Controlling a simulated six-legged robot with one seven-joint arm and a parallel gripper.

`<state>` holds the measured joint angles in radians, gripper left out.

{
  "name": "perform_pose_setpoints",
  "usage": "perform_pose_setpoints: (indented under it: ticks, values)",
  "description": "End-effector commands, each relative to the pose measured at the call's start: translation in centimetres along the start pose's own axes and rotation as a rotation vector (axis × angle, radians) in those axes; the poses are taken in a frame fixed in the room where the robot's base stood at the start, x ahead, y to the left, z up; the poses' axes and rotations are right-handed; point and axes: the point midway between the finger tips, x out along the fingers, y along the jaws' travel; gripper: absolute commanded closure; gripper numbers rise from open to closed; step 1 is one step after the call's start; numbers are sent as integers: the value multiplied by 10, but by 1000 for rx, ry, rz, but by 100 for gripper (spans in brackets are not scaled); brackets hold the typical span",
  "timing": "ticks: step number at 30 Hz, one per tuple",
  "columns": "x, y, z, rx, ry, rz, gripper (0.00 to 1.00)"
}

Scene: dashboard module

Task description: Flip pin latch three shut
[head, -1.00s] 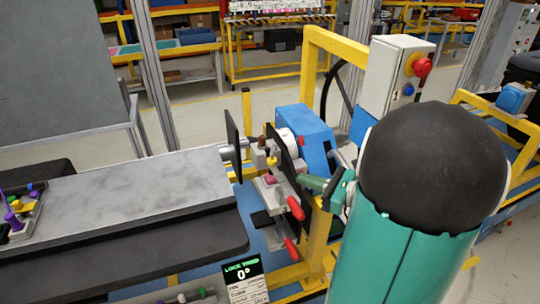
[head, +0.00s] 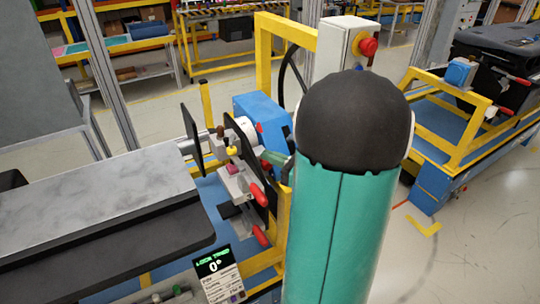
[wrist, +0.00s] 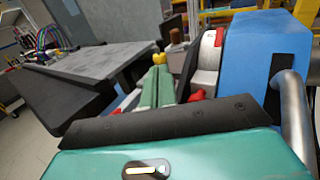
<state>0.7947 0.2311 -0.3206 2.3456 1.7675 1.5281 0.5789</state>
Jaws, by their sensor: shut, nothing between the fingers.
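In the head view, two red-handled latches stand on the fixture by the blue motor housing: an upper red handle (head: 258,194) and a lower red handle (head: 260,235). No number is readable on them, so I cannot tell which is latch three. My gripper's green fingers (head: 274,158) show just above the upper handle, partly hidden by my arm. In the wrist view my gripper (wrist: 157,76) is shut and empty, its fingers pointing toward a yellow knob (wrist: 163,59). A red part (wrist: 196,96) shows just right of the fingers. Contact cannot be told.
The blue motor housing (head: 262,119) and yellow frame (head: 262,60) stand close behind and beside the fixture. A grey table (head: 90,205) lies left.

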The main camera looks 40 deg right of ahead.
Motion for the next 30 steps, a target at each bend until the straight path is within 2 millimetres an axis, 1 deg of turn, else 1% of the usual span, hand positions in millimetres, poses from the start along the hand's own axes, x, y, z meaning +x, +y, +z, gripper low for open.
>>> perform_pose_setpoints:
  ticks: [1,9,12,15,18,21,30]
  values:
    - [11,1,0,0,-1,5,100]
    - [66,1,0,-1,0,7,100]
    - [84,1,0,0,0,6,100]
    - [98,1,0,1,0,4,100]
    - [107,1,0,1,-1,4,100]
    - [111,1,0,1,-1,3,100]
    - [111,1,0,1,-1,2,100]
